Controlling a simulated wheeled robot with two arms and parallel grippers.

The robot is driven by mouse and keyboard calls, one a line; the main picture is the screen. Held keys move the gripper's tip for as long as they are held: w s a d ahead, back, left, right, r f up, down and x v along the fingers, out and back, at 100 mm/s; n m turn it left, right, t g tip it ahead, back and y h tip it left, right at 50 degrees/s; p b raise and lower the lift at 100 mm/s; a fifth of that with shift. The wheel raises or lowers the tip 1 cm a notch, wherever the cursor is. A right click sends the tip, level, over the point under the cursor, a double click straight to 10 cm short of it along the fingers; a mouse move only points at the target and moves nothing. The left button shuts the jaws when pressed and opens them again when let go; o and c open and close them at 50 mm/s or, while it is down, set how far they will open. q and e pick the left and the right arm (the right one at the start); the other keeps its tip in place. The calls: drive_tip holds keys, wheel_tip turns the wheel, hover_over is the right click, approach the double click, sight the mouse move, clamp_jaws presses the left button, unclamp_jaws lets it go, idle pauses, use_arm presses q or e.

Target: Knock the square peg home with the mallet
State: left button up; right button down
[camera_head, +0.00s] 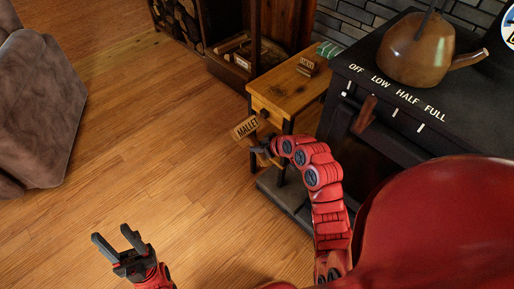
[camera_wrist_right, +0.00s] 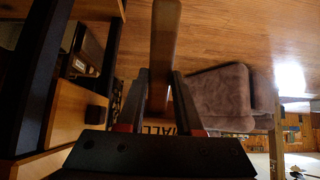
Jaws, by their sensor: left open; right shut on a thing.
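The wooden mallet (camera_head: 245,128), with MALLET lettered on its head, is held in the air beside the front of a small wooden table (camera_head: 270,92). My right gripper (camera_head: 263,147) is shut on it. In the right wrist view the mallet's handle (camera_wrist_right: 165,42) stands between my fingers, with part of the lettering behind them. A small labelled wooden block (camera_head: 308,65) is on the table; its word is too small to read surely. I cannot make out a square peg for certain. My left gripper (camera_head: 112,233) is open and empty over the floor at the lower left.
A dark stove (camera_head: 360,130) with a copper kettle (camera_head: 415,50) stands right of the table, close to my right arm. A grey-brown armchair (camera_head: 38,110) is at the left. The floor (camera_head: 150,150) between is clear.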

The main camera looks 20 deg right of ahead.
drive_tip(key=d, duration=0.1)
drive_tip(key=w+d+b, duration=0.1)
drive_tip(key=d, duration=0.1)
drive_tip(key=shift+w+d+r, duration=0.15)
drive_tip(key=shift+d+r, duration=0.05)
drive_tip(key=shift+d, duration=0.1)
drive_tip(key=a+p, duration=0.1)
drive_tip(key=s+a+p, duration=0.1)
drive_tip(key=a, duration=0.1)
drive_tip(key=shift+s+a+f, duration=0.1)
drive_tip(key=shift+s+a, duration=0.05)
drive_tip(key=shift+a, duration=0.2)
drive_tip(key=shift+f, duration=0.1)
